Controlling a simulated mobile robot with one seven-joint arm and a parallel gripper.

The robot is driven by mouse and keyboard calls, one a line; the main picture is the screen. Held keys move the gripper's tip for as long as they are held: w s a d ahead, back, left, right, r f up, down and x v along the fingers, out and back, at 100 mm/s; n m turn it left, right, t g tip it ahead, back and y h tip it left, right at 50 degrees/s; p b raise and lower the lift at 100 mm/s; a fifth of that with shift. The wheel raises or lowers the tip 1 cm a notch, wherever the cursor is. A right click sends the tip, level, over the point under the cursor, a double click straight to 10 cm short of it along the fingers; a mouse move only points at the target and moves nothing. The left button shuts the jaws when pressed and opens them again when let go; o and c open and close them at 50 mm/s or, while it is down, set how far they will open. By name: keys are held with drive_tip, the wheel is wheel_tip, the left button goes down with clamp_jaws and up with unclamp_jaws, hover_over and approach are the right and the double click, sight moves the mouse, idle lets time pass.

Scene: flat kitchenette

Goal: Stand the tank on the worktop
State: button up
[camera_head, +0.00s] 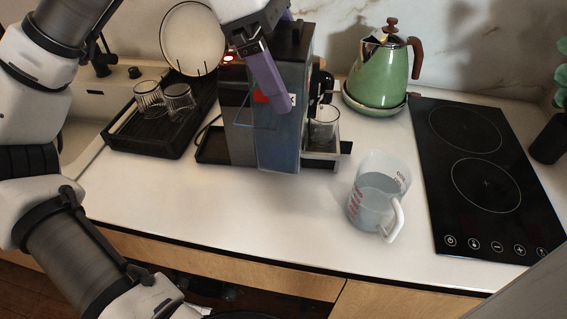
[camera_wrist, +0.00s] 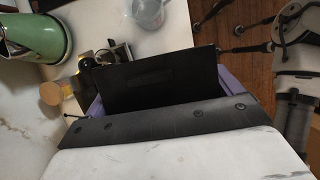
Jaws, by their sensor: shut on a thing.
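The tank (camera_head: 278,138) is a tall bluish see-through box at the front of the dark coffee machine (camera_head: 240,125). It looks upright. My gripper (camera_head: 272,95) comes from above with purple fingers and is shut on the tank's upper part. In the wrist view a black panel (camera_wrist: 160,78), seemingly the tank's top, lies between the purple fingers. I cannot tell whether the tank is seated in the machine or clear of it. The white worktop (camera_head: 230,215) has bare room in front of the machine.
A measuring jug (camera_head: 372,200) with clear liquid stands right of the machine. A glass (camera_head: 323,130) sits under the spout. A green kettle (camera_head: 380,68) stands behind, a black hob (camera_head: 480,180) at right. A black rack (camera_head: 160,130) with glasses is at left.

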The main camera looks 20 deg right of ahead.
wheel_tip(320, 180, down, 16)
drive_tip(key=p, duration=0.2)
drive_tip(key=shift+f, duration=0.5)
drive_tip(key=o, duration=1.6)
drive_tip(key=shift+r, duration=0.1)
drive_tip(key=b+v, duration=0.1)
drive_tip(key=v, duration=1.1)
drive_tip(key=shift+r+b, duration=0.2)
drive_tip(key=shift+b, duration=0.2)
